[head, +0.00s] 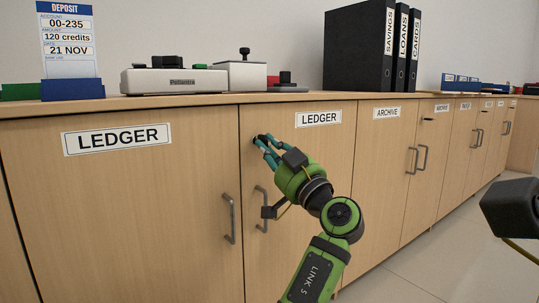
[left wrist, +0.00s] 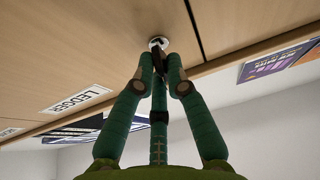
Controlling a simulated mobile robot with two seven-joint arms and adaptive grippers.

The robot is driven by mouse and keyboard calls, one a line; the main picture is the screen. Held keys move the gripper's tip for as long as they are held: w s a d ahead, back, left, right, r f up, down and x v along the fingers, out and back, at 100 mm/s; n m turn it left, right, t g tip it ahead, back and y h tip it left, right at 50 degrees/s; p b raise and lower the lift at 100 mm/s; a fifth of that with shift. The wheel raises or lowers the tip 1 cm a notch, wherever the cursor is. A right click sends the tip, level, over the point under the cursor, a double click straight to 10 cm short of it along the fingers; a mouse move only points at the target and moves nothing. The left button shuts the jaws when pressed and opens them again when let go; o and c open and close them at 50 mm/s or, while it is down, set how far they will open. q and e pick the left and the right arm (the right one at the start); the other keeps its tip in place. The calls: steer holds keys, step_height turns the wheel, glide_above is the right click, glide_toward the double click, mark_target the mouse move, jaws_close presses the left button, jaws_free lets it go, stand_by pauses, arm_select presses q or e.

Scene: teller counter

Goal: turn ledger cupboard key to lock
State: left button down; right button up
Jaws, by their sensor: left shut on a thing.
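The ledger cupboard has two wooden doors, a left door (head: 120,215) and a right door (head: 300,145), each with a LEDGER label. My left gripper (head: 262,140) is at the upper left corner of the right door, its green fingers reaching to the lock. In the left wrist view the fingertips (left wrist: 160,62) are closed together right at the round metal lock (left wrist: 158,43). They are shut on the key, which is mostly hidden between them; its turn angle cannot be told. Both doors look closed.
Bar handles (head: 229,218) stick out below the gripper. ARCHIVE cupboards (head: 385,150) continue to the right. The counter top (head: 200,100) carries a deposit sign (head: 69,42), a grey machine (head: 174,80) and black binders (head: 355,45). A dark part of mine shows at the right edge. The floor at lower right is clear.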

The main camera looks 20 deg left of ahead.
stand_by(0.4)
arm_select(q)
steer(key=c, duration=1.2)
jaws_free()
steer(key=shift+c, duration=0.2)
steer(key=shift+d+f, duration=0.1)
steer(key=v, duration=0.7)
steer(key=shift+s+d, duration=0.1)
